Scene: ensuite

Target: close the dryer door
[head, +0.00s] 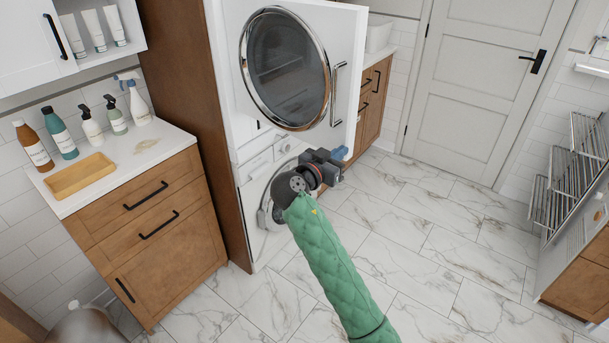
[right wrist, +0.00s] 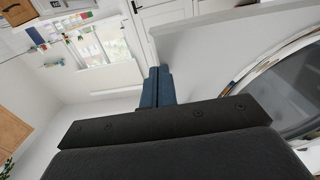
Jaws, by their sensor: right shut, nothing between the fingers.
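The dryer door (head: 352,45) is a white panel with a round, chrome-rimmed dark window (head: 288,68) and an upright metal bar handle (head: 335,95). It stands open, swung out from the dryer above the washer (head: 255,195). Its panel also shows in the right wrist view (right wrist: 225,55), with the chrome rim at the right. My right gripper (head: 341,153) is shut and empty, near the door's lower right corner, below the handle. Its blue fingers are together in the right wrist view (right wrist: 157,85). I cannot tell whether they touch the door. My left gripper is not in view.
A wooden cabinet (head: 185,240) with bottles and a tan tray (head: 80,175) stands at the left. Another cabinet (head: 375,100) is behind the door. A drying rack (head: 565,175) is at the right. The marble floor (head: 440,220) between is clear, up to a closed white room door (head: 475,85).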

